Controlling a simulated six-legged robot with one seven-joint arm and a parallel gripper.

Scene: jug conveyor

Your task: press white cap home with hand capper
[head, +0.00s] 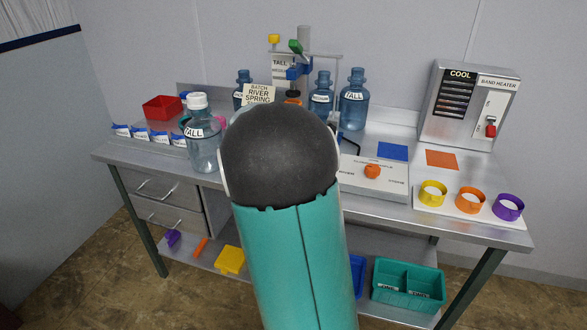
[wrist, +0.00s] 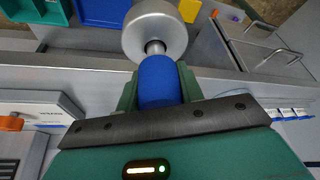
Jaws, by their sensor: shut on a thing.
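My gripper (wrist: 157,82) is shut on the blue handle of the hand capper (wrist: 156,38), whose round silver head extends beyond the fingers in the wrist view. In the head view, my dark rounded arm link hides the gripper and the capper. A white cap (head: 197,101) sits on top of a clear bluish jug (head: 204,148) labelled TALL, which stands upright at the left part of the bench. Whether the cap is fully seated cannot be told. The jug and its cap do not show in the wrist view.
Several blue jugs, one of them (head: 354,98) at the back, stand behind my arm by a metal fixture. A red bin (head: 163,108) and blue-tagged items are at back left. A heater box (head: 468,105) and coloured rings (head: 470,199) are at right. A green divided bin (head: 408,285) sits below.

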